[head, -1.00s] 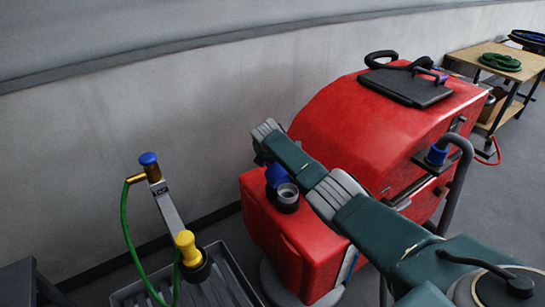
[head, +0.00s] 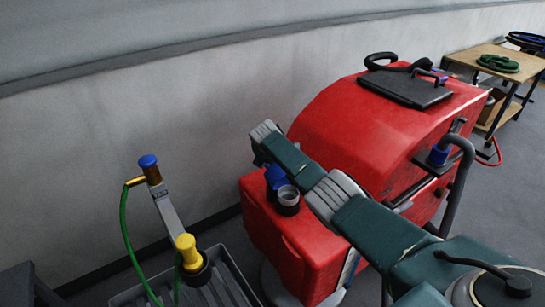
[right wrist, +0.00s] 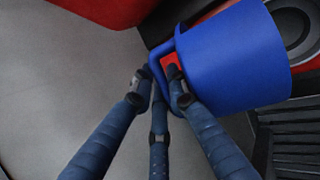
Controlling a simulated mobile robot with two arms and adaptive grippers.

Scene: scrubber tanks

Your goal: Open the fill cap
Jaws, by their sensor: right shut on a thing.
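The open mouth of the neck shows in front of the cap. In the right wrist view the cap (right wrist: 228,55) is a large blue cylinder with a squared loop at its left edge, and a bit of red shows through the loop. My right gripper (right wrist: 165,78) has its fingers closed on this loop. My left gripper is in neither view.
A second blue cap (head: 438,155) sits by a grey hose at the scrubber's side. A black lid (head: 405,88) lies on top. A yellow-knobbed fitting (head: 187,245) with a green hose stands over a grey tray (head: 235,275) at left. A wooden bench (head: 485,58) stands far right.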

